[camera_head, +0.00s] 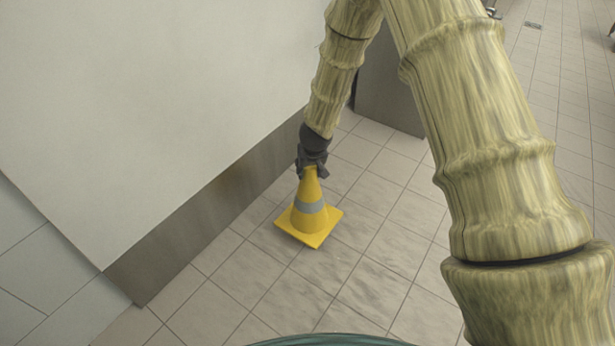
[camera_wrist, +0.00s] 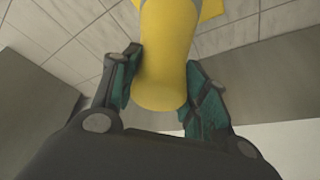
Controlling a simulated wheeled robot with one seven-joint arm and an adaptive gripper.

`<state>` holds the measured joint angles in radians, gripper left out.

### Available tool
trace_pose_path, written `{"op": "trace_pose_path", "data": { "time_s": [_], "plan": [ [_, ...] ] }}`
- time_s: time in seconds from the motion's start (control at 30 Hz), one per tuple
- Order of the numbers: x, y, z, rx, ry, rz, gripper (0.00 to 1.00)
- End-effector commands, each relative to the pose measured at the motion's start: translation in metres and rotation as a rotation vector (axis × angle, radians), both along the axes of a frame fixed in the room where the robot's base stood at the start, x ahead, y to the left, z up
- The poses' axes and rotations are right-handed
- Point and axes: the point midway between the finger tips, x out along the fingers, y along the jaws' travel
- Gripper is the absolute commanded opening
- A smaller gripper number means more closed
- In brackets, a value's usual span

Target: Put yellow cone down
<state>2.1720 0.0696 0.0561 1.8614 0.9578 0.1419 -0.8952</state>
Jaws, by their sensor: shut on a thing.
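The yellow cone (camera_head: 309,216) has a grey band and a square base. In the head view it is upright beside the wall, with its base at or close to the tiled floor; I cannot tell whether it touches. My gripper (camera_head: 312,171) is at the cone's top, shut on its tip from above. In the wrist view the cone (camera_wrist: 163,60) lies between the two fingers of my gripper (camera_wrist: 162,90), with a finger on each side. The far part of the cone runs out of the top of that view.
A white wall panel (camera_head: 150,110) with a dark skirting (camera_head: 215,220) stands left of the cone. A grey block (camera_head: 392,90) stands behind my arm. The tiled floor (camera_head: 370,260) to the right and front of the cone is clear.

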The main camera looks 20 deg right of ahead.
Motion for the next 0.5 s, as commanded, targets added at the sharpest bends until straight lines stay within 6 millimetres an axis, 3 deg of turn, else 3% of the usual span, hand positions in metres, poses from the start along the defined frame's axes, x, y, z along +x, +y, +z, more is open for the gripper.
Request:
{"op": "trace_pose_path", "data": {
  "time_s": [0.17, 0.5],
  "plan": [
    [0.006, 0.004, -0.001, -0.001, -0.002, 0.002, 0.0],
    [0.005, 0.004, -0.035, 0.001, 0.0, -0.001, 0.0]
  ]
}}
